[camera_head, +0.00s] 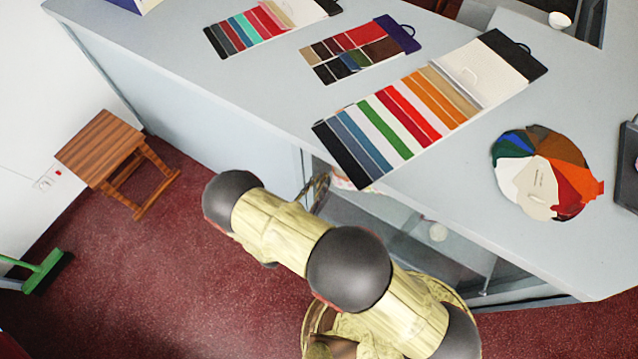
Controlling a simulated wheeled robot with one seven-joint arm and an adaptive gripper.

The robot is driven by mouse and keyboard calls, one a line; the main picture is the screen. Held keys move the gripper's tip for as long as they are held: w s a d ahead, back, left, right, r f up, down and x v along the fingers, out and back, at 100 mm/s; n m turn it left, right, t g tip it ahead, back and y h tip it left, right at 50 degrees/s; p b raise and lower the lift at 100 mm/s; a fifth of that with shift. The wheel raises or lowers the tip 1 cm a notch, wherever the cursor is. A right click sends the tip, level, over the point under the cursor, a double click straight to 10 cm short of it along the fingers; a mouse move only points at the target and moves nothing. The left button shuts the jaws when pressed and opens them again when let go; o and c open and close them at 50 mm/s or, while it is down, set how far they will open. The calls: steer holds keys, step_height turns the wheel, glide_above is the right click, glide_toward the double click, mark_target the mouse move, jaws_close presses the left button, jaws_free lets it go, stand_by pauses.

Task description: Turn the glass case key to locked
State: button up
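The glass case (452,254) is built into the front of the grey counter, below its top. Its see-through pane shows to the right of my arm, with a small round pale thing behind it. I cannot make out the key or its lock. My arm reaches across the front of the counter and covers part of the case. A small dark metallic part, seemingly my gripper (319,190), shows just past my arm by the left edge of the case. Most of it is hidden, so its opening and any contact with a key cannot be told.
The counter top (250,90) bears several colour swatch cards (440,66) and a round fan of swatches (543,178). A wooden stool (102,148) and a green broom (42,270) stand left. The red floor between is clear.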

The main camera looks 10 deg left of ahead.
steer(key=shift+c, duration=1.3)
jaws_close()
